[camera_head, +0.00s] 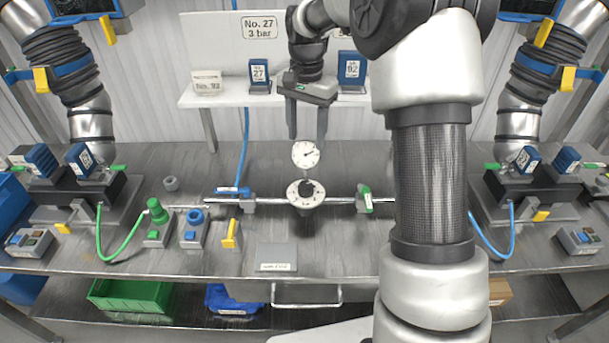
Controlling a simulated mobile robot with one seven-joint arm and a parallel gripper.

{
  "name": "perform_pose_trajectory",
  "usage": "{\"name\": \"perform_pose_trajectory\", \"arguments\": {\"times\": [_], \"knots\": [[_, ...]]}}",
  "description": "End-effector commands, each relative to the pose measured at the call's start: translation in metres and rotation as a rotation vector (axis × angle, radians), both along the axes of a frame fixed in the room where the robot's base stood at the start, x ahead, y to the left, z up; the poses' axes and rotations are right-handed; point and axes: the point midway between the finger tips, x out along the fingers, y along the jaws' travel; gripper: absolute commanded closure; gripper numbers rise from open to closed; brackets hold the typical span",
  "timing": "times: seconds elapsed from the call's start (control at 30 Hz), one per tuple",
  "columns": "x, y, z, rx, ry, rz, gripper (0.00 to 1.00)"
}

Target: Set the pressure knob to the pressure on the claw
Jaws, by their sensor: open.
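The pressure knob (306,189) is a black knob on a round pale dial, mounted on a horizontal metal rail on the bench. A white round gauge (305,154) stands just behind it; its dark needle leans to the upper right, but the scale is too small to read. My gripper (307,137) is open and empty, fingers down, above and behind the gauge and apart from the knob. A sign reading "No. 27 3 bar" (260,27) is on the back panel. Which part is the claw, I cannot tell.
A white shelf (220,98) holds a blue block marked 27 (259,72), one marked 92 (352,68), and a card reading "No. 92" (208,83).

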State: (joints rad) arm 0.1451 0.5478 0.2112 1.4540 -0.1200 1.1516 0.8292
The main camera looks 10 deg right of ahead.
Motion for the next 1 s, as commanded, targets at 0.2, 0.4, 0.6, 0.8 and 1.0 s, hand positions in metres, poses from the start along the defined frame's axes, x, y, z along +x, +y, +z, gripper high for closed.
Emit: {"name": "perform_pose_trajectory", "arguments": {"times": [0.2,0.4,0.6,0.8,1.0], "knots": [[-0.002,0.0,-0.047,0.002,0.006,0.0,0.48],[-0.002,0.0,-0.091,0.001,0.007,0.002,0.48],[-0.002,0.0,-0.129,0.001,0.004,0.003,0.48],[-0.001,0.0,-0.151,0.001,0.002,0.001,0.48],[-0.001,0.0,-0.156,0.0,0.0,0.002,0.48]]}}
